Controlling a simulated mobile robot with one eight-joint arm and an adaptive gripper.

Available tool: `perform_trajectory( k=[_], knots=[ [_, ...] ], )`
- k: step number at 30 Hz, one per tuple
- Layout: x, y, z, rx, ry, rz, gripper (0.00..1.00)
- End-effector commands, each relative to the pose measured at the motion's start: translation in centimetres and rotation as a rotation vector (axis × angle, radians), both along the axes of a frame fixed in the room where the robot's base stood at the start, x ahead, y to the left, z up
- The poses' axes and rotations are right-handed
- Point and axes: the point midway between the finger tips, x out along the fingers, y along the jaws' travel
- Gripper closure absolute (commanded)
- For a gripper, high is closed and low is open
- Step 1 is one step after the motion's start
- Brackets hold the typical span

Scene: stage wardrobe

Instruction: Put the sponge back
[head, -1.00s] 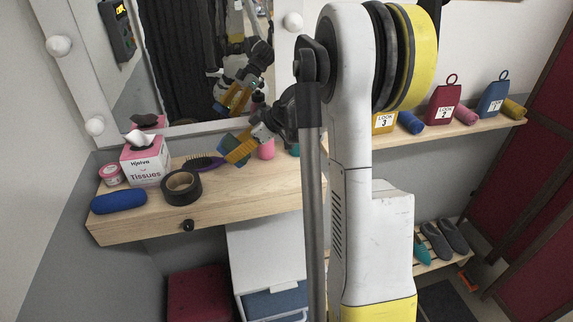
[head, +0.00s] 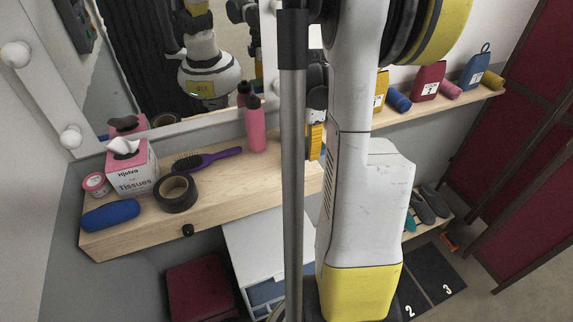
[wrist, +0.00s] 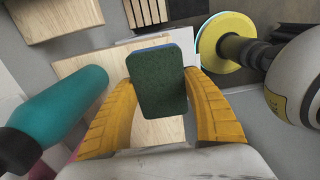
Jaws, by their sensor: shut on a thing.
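The sponge (wrist: 160,82) is a dark green block with a blue edge. In the wrist view it sits upright between the two yellow fingers of my gripper (wrist: 158,90), which are shut on its sides. In the head view my gripper (head: 315,140) is mostly hidden behind my own arm and the grey post, near the right end of the wooden counter (head: 235,183). In the wrist view a pale wooden surface lies below the sponge; I cannot tell the gap.
A teal bottle (wrist: 60,105) stands close left of my gripper. The counter holds a pink bottle (head: 256,128), hairbrush (head: 205,159), black tape (head: 175,193), tissue box (head: 133,168) and blue roll (head: 110,215). A white drawer unit (head: 262,245) stands below. A shelf with tags and rolls runs right.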

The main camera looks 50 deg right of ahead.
Motion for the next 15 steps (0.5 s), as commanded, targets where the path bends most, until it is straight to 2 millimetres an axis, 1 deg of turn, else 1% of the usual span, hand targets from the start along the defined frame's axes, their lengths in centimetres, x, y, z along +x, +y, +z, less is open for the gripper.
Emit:
perform_trajectory(
  k=[1, 3, 6, 11, 14, 15],
  knots=[
    [1.1, 0.8, -1.1, 0.0, 0.0, 0.006, 0.68],
    [2.4, 1.7, -2.0, 0.0, 0.0, 0.004, 0.68],
    [3.7, 2.6, -2.8, 0.001, 0.0, 0.002, 0.68],
    [4.5, 3.2, -3.5, 0.001, 0.0, 0.0, 0.68],
    [4.6, 3.2, -4.4, 0.001, 0.0, -0.001, 0.68],
    [4.6, 3.2, -5.0, 0.001, 0.0, -0.002, 0.68]
  ],
)
